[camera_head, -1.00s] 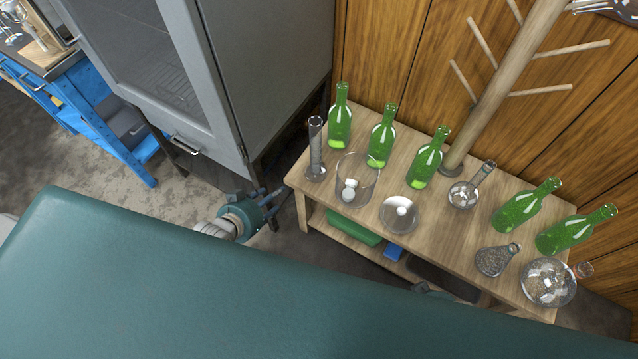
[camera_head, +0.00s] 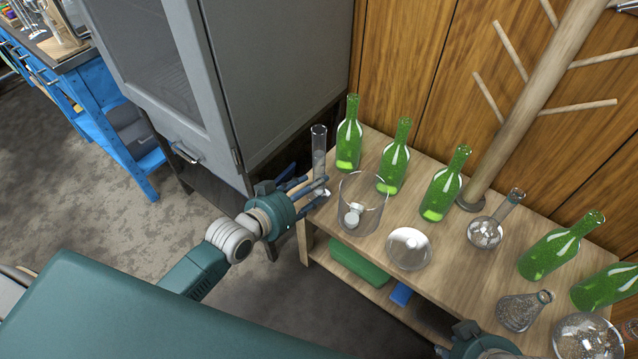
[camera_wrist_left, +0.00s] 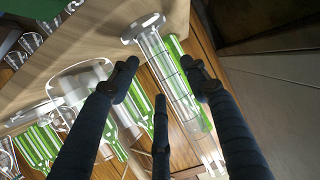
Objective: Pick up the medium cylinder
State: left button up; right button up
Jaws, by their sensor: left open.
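The medium cylinder, a clear graduated glass (camera_head: 319,147), stands upright on the left end of the wooden table. In the left wrist view it (camera_wrist_left: 172,75) runs diagonally, its round foot at the top. My left gripper (camera_head: 317,186) is open at the table's left end, its dark fingers pointing at the cylinder's lower part. In the wrist view the fingertips (camera_wrist_left: 161,74) lie on either side of the glass, with a third finger below. I cannot tell whether they touch it. Part of my right arm's end (camera_head: 478,345) shows at the bottom edge; its fingers are not clear.
A clear beaker (camera_head: 362,205) with white pieces stands just right of the cylinder. Several green bottles (camera_head: 348,140) line the table's back. A grey cabinet (camera_head: 270,90) stands close behind on the left. A green box (camera_head: 358,262) lies on the lower shelf.

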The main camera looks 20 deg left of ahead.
pick_arm(q)
jog(key=b+x, duration=0.1)
jog(key=x, duration=0.3)
jog(key=shift+w+d+f, duration=0.1)
jog(key=shift+w+f, duration=0.05)
jog(key=c, duration=1)
jog(key=shift+c, duration=0.6)
